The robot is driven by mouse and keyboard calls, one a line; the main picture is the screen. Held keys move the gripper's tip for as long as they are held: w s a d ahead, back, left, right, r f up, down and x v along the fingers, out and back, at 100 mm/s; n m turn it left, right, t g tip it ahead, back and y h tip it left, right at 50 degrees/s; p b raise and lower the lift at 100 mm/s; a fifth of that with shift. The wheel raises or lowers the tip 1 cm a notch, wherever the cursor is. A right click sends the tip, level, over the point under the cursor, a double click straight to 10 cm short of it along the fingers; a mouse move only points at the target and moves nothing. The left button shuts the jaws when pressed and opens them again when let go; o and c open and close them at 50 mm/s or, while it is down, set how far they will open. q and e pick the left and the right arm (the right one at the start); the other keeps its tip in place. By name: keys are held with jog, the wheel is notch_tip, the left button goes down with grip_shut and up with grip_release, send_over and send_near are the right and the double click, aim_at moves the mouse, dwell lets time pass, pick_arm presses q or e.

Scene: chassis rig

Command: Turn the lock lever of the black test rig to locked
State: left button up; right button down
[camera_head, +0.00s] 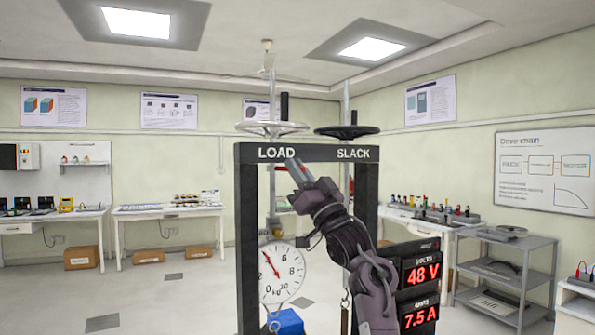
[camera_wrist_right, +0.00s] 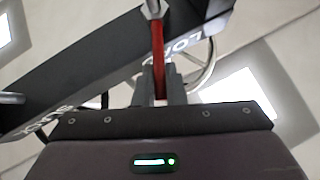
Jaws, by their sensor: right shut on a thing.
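The black test rig (camera_head: 248,230) stands in front of me in the head view, with LOAD and SLACK marked on its top beam. My right gripper (camera_head: 300,175) is raised inside the frame, just under the LOAD end of the beam. My left gripper is out of view.
A white handwheel (camera_head: 272,128) and a black handwheel (camera_head: 347,131) sit above the beam. A dial gauge (camera_head: 282,272) hangs inside the frame above a blue block (camera_head: 287,322). Benches line the walls.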

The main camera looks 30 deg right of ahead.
jog(key=c, duration=1.8)
grip_release()
jog(key=shift+o, duration=0.2)
jog(key=b+v, duration=0.4)
jog(key=v, duration=0.3)
jog(key=shift+s+f, duration=0.25)
jog(key=shift+f, duration=0.05)
jog(key=shift+d, duration=0.15)
